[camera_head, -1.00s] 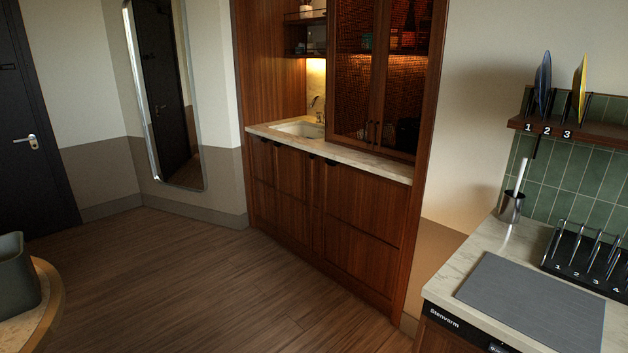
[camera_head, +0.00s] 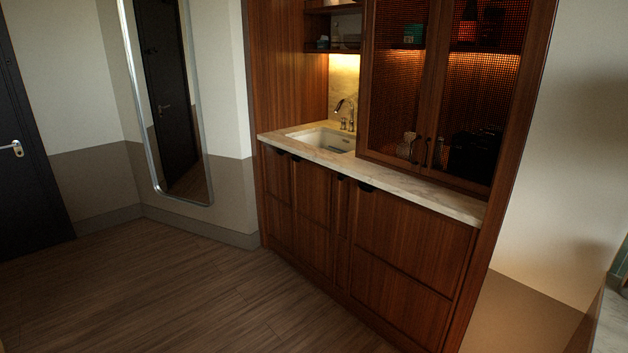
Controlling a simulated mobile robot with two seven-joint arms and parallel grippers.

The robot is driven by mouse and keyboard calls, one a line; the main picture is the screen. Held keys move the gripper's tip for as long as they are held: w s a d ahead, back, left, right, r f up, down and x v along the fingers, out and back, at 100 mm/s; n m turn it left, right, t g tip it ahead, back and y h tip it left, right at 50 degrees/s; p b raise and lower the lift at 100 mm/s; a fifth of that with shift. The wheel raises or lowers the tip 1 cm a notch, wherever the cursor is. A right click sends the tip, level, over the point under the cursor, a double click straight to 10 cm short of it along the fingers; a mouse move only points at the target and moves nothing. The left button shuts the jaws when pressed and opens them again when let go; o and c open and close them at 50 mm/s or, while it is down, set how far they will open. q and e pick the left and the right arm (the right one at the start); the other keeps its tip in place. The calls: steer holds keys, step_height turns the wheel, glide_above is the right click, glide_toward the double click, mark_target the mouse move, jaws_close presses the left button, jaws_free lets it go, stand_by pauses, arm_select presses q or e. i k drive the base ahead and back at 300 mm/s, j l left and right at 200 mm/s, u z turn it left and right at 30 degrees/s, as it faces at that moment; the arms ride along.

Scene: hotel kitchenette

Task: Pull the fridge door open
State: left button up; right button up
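A wooden kitchenette unit stands ahead, with shut lower cabinet fronts (camera_head: 400,235) under a pale marble counter (camera_head: 420,187). Dark pulls (camera_head: 366,187) sit along the top edge of these fronts. No door is plainly marked as a fridge, so I cannot tell which front, if any, is the fridge door. Neither of my grippers is in view.
A sink (camera_head: 325,139) with a tap (camera_head: 346,112) is set in the counter. A shut mesh-front cupboard (camera_head: 400,100) stands on the counter's right part. A tall mirror (camera_head: 172,100) and a dark door (camera_head: 25,150) are at left. The wooden floor (camera_head: 190,290) is clear.

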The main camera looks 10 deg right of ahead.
mark_target(410, 261)
steer(key=i+z, duration=0.25)
steer(key=i, duration=0.4)
steer(key=i+j+z, duration=0.1)
steer(key=i+z, duration=0.15)
steer(key=i, duration=0.4)
steer(key=i+l, duration=0.15)
steer(key=i, duration=0.25)
steer(key=i+l, duration=0.15)
steer(key=i, duration=0.3)
steer(key=i+l+u, duration=0.1)
steer(key=i, duration=0.3)
steer(key=i+l+u, duration=0.1)
steer(key=i+l, duration=0.35)
